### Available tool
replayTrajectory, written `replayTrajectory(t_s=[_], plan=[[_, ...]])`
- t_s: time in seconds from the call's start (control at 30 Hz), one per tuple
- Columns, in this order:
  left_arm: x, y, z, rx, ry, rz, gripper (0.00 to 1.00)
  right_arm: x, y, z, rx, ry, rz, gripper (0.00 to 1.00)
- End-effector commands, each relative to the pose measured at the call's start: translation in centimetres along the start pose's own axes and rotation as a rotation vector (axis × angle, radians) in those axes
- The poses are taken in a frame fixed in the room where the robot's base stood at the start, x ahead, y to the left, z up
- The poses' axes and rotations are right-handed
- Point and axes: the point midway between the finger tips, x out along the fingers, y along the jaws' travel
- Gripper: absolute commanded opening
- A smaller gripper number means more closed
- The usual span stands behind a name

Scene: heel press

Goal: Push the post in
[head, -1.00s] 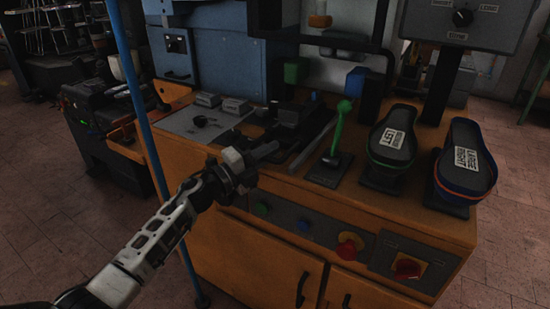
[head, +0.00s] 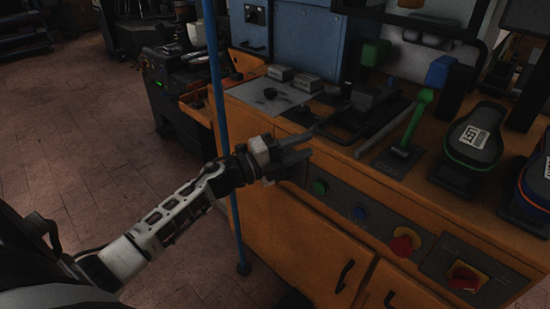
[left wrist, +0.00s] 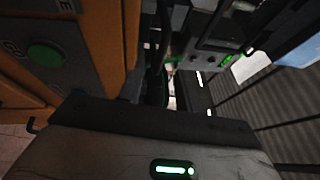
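A slim blue post (head: 222,130) stands upright at the cabinet's left front, its foot on the floor; no other clear post shows. My left gripper (head: 307,146) is just right of it, at the cabinet's front edge above the green button (head: 319,187). Its two dark fingers look apart with nothing between them. My forearm passes across the post in the picture; whether they touch, I cannot tell. The left wrist view shows the gripper (left wrist: 165,88) from behind and the green button (left wrist: 46,54) at the left. My right gripper is not in view.
The orange cabinet (head: 300,238) carries a green lever (head: 415,118), a shoe form marked left (head: 472,135) and a red-and-blue-rimmed one (head: 537,185). Its front has a blue button (head: 358,213) and red knobs (head: 403,243). The floor (head: 110,160) at left is open.

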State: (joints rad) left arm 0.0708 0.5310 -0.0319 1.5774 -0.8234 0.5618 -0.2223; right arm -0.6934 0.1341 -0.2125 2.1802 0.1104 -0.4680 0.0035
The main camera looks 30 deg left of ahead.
Motion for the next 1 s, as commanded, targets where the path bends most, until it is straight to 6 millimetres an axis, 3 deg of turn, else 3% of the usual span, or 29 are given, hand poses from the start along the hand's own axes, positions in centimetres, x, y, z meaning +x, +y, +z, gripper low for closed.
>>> replayTrajectory(t_s=[0.1,0.3,0.8,0.87,1.0], plan=[[-2.8,0.3,-0.1,-0.001,0.001,0.004,0.34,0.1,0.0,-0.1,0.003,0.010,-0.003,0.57],[-5.8,0.1,0.0,0.000,0.000,0.002,0.34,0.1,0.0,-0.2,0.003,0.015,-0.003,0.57],[-6.7,0.1,-0.2,-0.015,-0.007,-0.002,0.34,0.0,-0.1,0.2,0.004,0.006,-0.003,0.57],[-6.7,0.7,-1.0,-0.077,-0.035,-0.008,0.34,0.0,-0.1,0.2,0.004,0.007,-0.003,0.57],[-7.5,3.8,-4.9,-0.457,-0.219,-0.016,0.34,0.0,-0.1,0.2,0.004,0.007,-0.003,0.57]])
